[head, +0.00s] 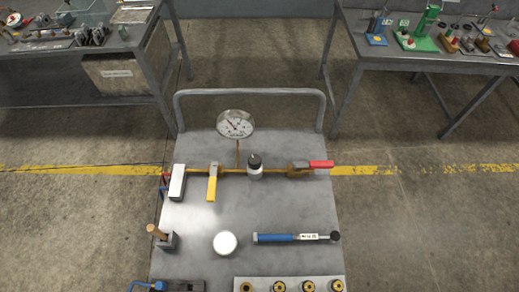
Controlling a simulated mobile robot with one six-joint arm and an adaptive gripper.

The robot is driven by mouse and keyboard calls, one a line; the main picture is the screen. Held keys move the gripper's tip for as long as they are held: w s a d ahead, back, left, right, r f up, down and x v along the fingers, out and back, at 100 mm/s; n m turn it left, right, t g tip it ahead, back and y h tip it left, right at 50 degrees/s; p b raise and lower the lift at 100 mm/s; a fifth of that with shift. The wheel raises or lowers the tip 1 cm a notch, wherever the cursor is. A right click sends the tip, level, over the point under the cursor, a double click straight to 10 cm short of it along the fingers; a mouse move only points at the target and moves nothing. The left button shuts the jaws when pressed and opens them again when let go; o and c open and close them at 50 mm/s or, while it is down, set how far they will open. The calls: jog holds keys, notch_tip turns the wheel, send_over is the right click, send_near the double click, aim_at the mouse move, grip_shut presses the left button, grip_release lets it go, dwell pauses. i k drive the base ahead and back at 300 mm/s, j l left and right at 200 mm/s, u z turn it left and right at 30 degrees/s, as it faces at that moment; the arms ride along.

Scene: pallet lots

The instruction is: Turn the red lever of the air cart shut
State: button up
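The air cart (285,210) is a grey metal table with a tube handle at its far side, in the middle of the head view. A brass pipe runs across its far part. The red lever (321,164) sits on a brass valve at the right end of the pipe and points right, in line with the pipe. A yellow lever (212,188) on the same pipe points toward me, across the pipe. A round gauge (236,124) stands above the pipe. My gripper is not in view.
A black-and-white knob (254,166) stands between the levers. A blue-handled tool (290,238), a white disc (225,243) and a wooden-handled piece (160,236) lie nearer. Brass fittings (279,286) line the near edge. Loaded benches stand far left and right. Open floor flanks the cart.

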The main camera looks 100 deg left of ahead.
aim_at(312, 164)
jog(key=u, duration=2.85)
jog(key=l+u, duration=0.25)
jog(key=l, duration=0.2)
